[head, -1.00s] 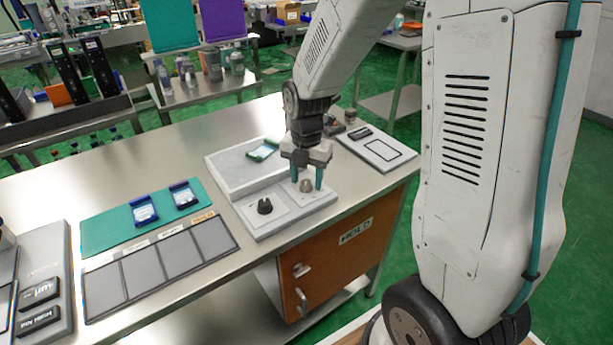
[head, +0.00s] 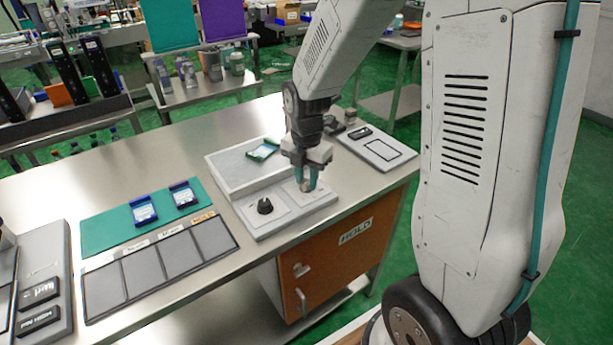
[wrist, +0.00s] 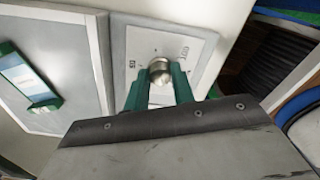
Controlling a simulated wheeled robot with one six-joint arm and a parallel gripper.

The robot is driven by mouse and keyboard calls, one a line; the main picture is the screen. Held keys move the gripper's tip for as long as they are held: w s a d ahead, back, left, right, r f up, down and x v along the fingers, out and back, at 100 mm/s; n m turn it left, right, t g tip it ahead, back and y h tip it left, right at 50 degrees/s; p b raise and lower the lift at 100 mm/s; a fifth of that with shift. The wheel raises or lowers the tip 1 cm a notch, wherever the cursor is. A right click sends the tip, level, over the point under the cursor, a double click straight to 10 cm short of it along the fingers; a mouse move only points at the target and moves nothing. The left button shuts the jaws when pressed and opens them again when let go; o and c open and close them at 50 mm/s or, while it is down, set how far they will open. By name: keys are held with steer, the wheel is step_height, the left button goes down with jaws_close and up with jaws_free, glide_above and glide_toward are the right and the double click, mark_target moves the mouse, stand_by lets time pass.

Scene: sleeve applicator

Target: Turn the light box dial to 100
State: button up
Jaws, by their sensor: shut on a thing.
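The light box (head: 228,172) stands on the steel bench, with a pale panel on top and a control strip along its near side. The strip carries a black knob (head: 265,206) at left and a metal dial at right. The dial (wrist: 160,72) shows in the wrist view on a white plate with small printed marks, too blurred to read fully. My gripper (head: 306,184) points down over the right plate. Its green fingers (wrist: 160,86) are shut on the dial, one on each side. In the head view the fingers mostly hide the dial.
A green-framed card (head: 262,150) lies on the light box panel. A green mat (head: 105,228) with two blue-framed cards and a row of grey slots (head: 160,265) lie to the left. A white board (head: 378,150) lies to the right. An orange HOLD cabinet (head: 340,255) is below.

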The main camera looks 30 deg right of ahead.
steer(key=m, duration=1.3)
steer(key=shift+r+m, duration=0.1)
steer(key=shift+m, duration=0.2)
steer(key=m, duration=1.2)
steer(key=shift+m, duration=0.3)
steer(key=m, duration=0.3)
steer(key=shift+m, duration=0.4)
steer(key=m, duration=0.3)
steer(key=shift+m, duration=0.3)
steer(key=m, duration=0.3)
steer(key=shift+a+m, duration=0.1)
steer(key=shift+m, duration=0.2)
steer(key=m, duration=0.3)
steer(key=shift+m, duration=0.3)
steer(key=m, duration=0.5)
steer(key=shift+w, duration=0.1)
steer(key=m, duration=0.6)
steer(key=shift+m, duration=0.3)
